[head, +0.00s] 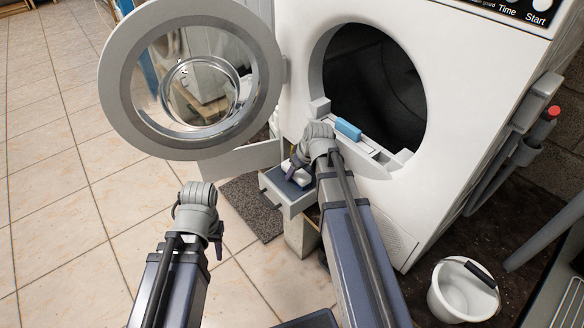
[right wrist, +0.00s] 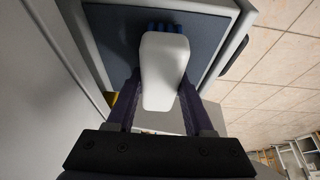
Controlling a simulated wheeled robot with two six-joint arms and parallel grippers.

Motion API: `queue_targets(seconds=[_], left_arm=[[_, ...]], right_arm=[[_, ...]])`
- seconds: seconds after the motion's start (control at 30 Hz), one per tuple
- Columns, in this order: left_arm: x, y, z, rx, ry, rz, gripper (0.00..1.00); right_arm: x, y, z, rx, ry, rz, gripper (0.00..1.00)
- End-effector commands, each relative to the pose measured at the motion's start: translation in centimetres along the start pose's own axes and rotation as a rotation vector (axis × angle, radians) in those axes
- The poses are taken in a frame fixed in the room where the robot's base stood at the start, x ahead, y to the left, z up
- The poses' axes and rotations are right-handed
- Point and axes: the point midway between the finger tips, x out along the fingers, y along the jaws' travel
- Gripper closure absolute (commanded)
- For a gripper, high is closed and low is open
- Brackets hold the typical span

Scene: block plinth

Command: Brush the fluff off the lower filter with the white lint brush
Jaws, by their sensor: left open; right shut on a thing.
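The white lint brush (right wrist: 164,75) is between the fingers of my right gripper (right wrist: 160,88), which is shut on it. Its blue bristles point at the dark blue-grey face of the lower filter (right wrist: 115,45); I cannot tell whether they touch. In the head view the lower filter (head: 270,184) is a pulled-out, pale-framed unit low on the dryer's front, and the brush (head: 297,174) is over it, partly hidden by my right arm. I make out no fluff on the visible filter face. My left gripper (head: 218,246) is open and empty over the floor, its fingers mostly hidden.
The dryer's round door (head: 118,95) stands open at the upper left. A blue block (head: 348,129) lies on the ledge of the drum opening. A white bucket (head: 440,300) stands at the lower right. A dark mat (head: 243,200) lies by the filter; tiled floor to the left is clear.

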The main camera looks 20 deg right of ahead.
Motion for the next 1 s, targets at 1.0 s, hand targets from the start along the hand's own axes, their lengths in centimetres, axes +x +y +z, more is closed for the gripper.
queue_targets(seconds=[1.0], left_arm=[[-0.1, 0.0, 0.0, 0.0, 0.0, 0.0, 0.55]], right_arm=[[-1.8, 0.0, 4.2, -0.001, -0.005, -0.001, 1.0]])
